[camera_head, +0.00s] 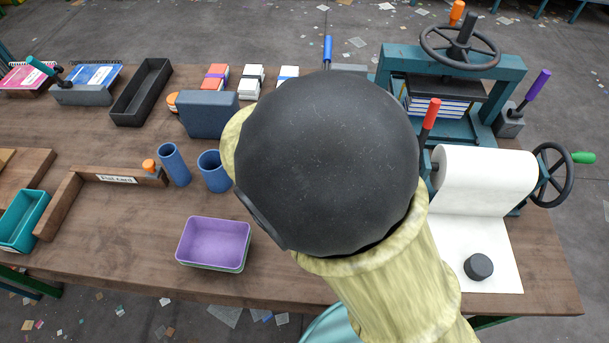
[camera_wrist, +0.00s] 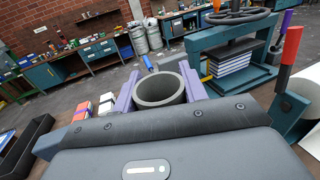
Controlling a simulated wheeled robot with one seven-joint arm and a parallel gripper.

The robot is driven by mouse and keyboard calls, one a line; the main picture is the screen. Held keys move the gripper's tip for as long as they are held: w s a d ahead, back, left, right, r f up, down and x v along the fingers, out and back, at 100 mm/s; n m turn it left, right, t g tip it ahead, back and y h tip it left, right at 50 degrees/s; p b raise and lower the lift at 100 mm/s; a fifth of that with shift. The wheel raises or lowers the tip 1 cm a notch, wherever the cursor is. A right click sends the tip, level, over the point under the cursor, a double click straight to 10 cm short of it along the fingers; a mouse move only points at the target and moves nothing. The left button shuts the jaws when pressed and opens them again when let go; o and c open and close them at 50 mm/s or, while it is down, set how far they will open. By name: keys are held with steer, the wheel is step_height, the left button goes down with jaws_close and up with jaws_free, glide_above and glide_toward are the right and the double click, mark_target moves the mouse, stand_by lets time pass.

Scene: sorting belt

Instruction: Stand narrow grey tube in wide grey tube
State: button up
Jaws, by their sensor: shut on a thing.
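A grey tube (camera_wrist: 160,84) with a thick rim sits between the two purple fingers of my gripper (camera_wrist: 158,94) in the wrist view, its open mouth showing. My gripper is shut on it. I cannot tell from its look whether this is the narrow or the wide grey tube. No second grey tube shows apart from it. In the head view my dark, rounded arm link covers the middle of the table and hides my gripper and the grey tube.
Two blue tubes (camera_head: 174,165) stand left of my arm, behind a purple-lined tray (camera_head: 214,243). A dark blue block (camera_head: 208,114) is behind them. A teal press (camera_head: 452,69) with handwheels and a white paper roll (camera_head: 484,181) fill the right.

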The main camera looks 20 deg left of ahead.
step_height(320, 180, down, 13)
stand_by(0.3)
steer(key=shift+f+b, duration=0.3)
steer(key=shift+f, duration=2.2)
steer(key=o, duration=1.2)
